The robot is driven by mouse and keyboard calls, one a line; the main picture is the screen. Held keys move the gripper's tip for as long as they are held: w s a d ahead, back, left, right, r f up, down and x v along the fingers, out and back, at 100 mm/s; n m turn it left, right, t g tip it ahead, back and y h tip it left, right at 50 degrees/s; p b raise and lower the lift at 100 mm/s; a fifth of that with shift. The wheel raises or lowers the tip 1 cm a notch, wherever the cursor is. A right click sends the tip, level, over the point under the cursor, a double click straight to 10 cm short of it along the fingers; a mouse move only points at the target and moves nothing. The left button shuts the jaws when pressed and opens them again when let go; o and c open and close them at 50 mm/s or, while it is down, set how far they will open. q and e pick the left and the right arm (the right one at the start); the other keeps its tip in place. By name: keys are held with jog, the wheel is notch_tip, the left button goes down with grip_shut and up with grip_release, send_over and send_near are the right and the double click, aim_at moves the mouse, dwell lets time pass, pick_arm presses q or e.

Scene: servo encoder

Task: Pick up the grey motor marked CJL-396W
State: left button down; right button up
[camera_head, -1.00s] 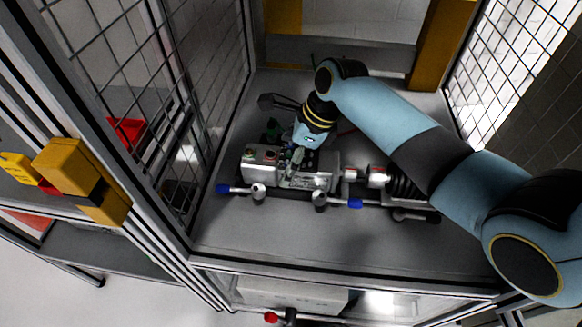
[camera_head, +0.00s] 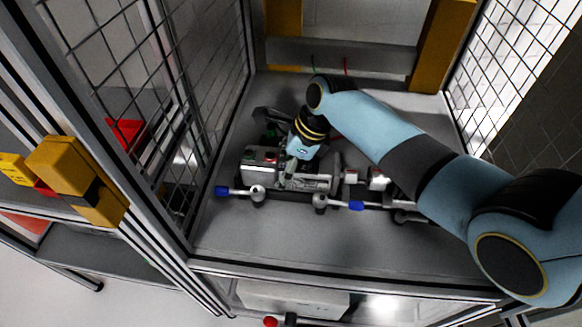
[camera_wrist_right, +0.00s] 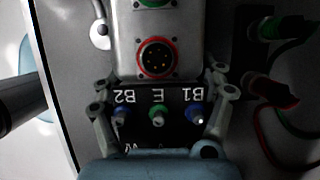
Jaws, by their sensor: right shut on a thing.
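The grey motor (camera_head: 262,154) lies in the fixture on the table in the head view. In the right wrist view its grey housing (camera_wrist_right: 125,45) carries a round red-ringed connector, with a black terminal block marked B2, E, B1 below it. The marking CJL-396W cannot be read. My right gripper (camera_head: 290,170) points down at the motor. In the wrist view its fingers (camera_wrist_right: 161,90) flank the block and housing on both sides, shut on the motor. I cannot tell whether the motor is clear of its support. My left gripper is not in view.
Rods with blue ends (camera_head: 222,191) stick out at the fixture's front. Green and red plugs with cables (camera_wrist_right: 268,28) lie close beside the right finger. A mesh wall (camera_head: 215,60) stands on the left. The table front (camera_head: 300,235) is clear.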

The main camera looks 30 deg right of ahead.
jog(key=shift+c, duration=1)
jog(key=shift+a+r, duration=0.1)
